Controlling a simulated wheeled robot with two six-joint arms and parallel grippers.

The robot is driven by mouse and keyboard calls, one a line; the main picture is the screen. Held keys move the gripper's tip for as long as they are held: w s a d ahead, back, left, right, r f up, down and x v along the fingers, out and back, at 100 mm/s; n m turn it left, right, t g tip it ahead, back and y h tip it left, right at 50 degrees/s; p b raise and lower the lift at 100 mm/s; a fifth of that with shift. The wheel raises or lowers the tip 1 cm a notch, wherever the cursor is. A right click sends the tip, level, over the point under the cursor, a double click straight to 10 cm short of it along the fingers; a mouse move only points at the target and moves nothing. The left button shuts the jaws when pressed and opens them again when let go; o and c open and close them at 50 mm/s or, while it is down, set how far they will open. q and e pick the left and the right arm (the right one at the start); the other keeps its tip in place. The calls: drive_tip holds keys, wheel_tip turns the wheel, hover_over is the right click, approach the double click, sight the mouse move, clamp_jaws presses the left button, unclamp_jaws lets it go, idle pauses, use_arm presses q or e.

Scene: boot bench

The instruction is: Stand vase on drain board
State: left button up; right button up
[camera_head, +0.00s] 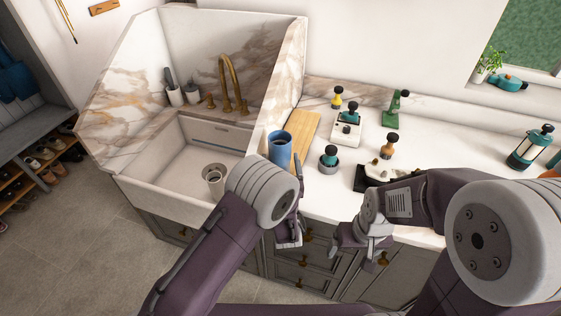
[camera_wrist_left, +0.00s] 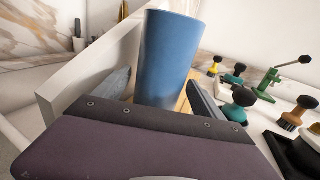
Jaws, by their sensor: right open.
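The blue vase (camera_head: 279,148) stands upright by the sink's right rim, at the left edge of the wooden drain board (camera_head: 303,130). Its base is hidden behind my left arm, so I cannot tell whether it rests on the board. My left gripper (camera_head: 291,222) is in front of the counter. In the left wrist view the vase (camera_wrist_left: 167,58) rises between its open fingers, with a strip of wood showing between vase and right finger. My right gripper (camera_head: 358,250) is open and empty at the counter's front edge.
Several stamp-like tools, including a teal one (camera_head: 328,158) and a green one (camera_head: 394,110), stand right of the board.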

use_arm(q)
drive_tip(key=shift+r, duration=0.15)
drive_tip(key=shift+s, duration=0.3)
drive_tip(key=s+b, duration=0.1)
drive_tip(key=s, duration=1)
drive_tip(key=shift+s+d, duration=0.25)
drive_tip(key=shift+d, duration=0.2)
